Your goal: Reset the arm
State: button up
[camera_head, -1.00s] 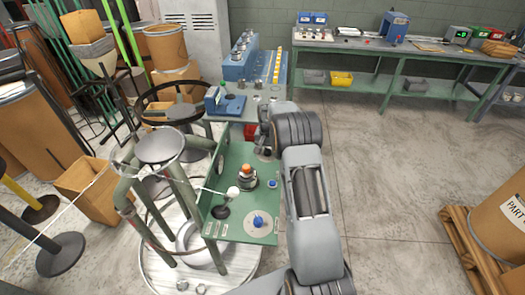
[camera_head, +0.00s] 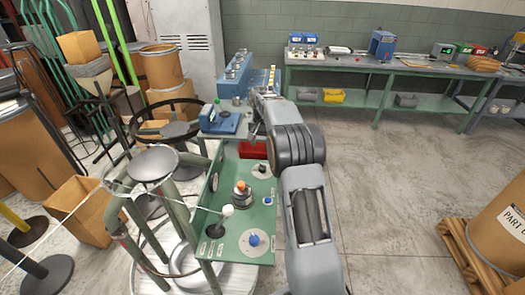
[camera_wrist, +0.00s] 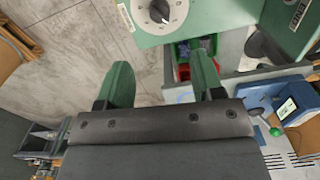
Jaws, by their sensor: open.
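My gripper (camera_wrist: 161,84) is open and empty, its two green fingers spread wide in the wrist view. In the head view it (camera_head: 255,131) hangs above the far end of the green machine panel (camera_head: 232,221), by the blue unit. The panel carries a blue knob (camera_head: 254,238), an orange-topped part (camera_head: 240,190) and a white ball-ended lever (camera_head: 227,210). Nothing is between the fingers. In the head view my forearm hides part of the floor and the fingers are small.
A blue unit with a lever (camera_head: 220,119) stands beside my gripper, and a red bin (camera_head: 253,150) sits just below it. A green workbench (camera_head: 440,70) stands at the back right. Open floor (camera_head: 390,190) lies right of my arm.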

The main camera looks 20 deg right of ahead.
jog(key=shift+r, duration=0.55)
jog(key=s+a+r+n+t, duration=0.1)
jog(key=s+a, duration=0.3)
jog(key=s, duration=0.6)
jog(key=s+a+r+n+t, duration=0.1)
jog(key=s+a+n, duration=0.2)
jog(key=s, duration=0.7)
jog(key=s+a+r+n+t, duration=0.1)
jog(key=s+a+n+t, duration=0.1)
jog(key=s+a, duration=0.5)
jog(key=s+n, duration=0.1)
jog(key=s, duration=0.2)
jog(key=shift+a+r, duration=0.15)
jog(key=shift+a, duration=0.05)
jog(key=shift+s, duration=0.1)
